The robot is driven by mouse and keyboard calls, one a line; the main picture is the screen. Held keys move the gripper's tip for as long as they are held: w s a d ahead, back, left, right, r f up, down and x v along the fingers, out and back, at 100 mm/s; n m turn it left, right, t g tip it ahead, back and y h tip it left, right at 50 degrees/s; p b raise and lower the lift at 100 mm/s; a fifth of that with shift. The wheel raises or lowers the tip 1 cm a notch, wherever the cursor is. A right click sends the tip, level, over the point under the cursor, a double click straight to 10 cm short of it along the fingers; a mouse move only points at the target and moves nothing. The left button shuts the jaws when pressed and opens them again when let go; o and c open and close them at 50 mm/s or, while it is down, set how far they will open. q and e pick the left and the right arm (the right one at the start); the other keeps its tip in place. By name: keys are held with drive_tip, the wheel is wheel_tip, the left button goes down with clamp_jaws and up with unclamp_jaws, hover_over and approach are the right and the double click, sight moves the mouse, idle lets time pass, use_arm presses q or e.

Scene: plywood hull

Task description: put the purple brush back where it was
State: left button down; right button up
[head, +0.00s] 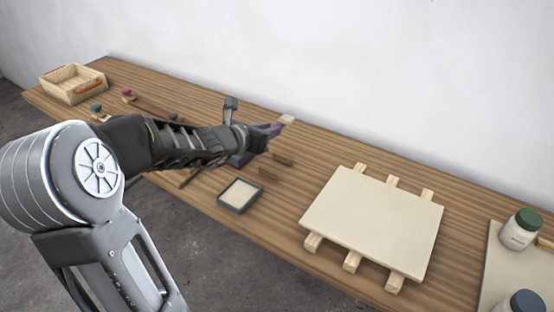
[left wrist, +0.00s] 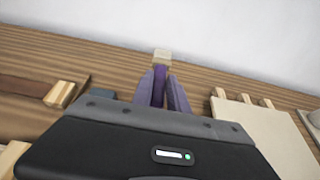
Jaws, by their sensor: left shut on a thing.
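The purple brush (head: 287,119) has a pale bristle end that points away from me toward the wall. My left gripper (head: 268,130) is shut on its purple handle, over the back middle of the table. In the left wrist view the brush (left wrist: 160,78) stands between the two fingers of the gripper (left wrist: 160,92), bristles beyond the fingertips. The rear of the handle is hidden by the gripper. I cannot tell its exact height above the table. My right gripper is not in view.
Two small brown blocks (head: 283,159) lie near the gripper, beside a dark tray with a pale inside (head: 240,193). A pale panel (head: 375,220) rests on wooden slats. Jars (head: 521,230) stand at right, a basket (head: 72,84) at far left. A wall runs behind the table.

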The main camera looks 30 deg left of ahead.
use_arm(q)
drive_tip(key=b, duration=0.2)
hover_over(269, 169)
wheel_tip(269, 169, down, 6)
drive_tip(key=shift+r, duration=0.15)
drive_tip(key=shift+f, duration=0.2)
drive_tip(key=shift+w+f, duration=0.1)
drive_tip(key=shift+f, duration=1.85)
drive_tip(key=shift+r, duration=0.1)
drive_tip(key=shift+f+b, duration=0.7)
drive_tip(key=shift+b, duration=0.1)
drive_tip(key=c, duration=1.3)
unclamp_jaws()
drive_tip(key=shift+r, duration=0.15)
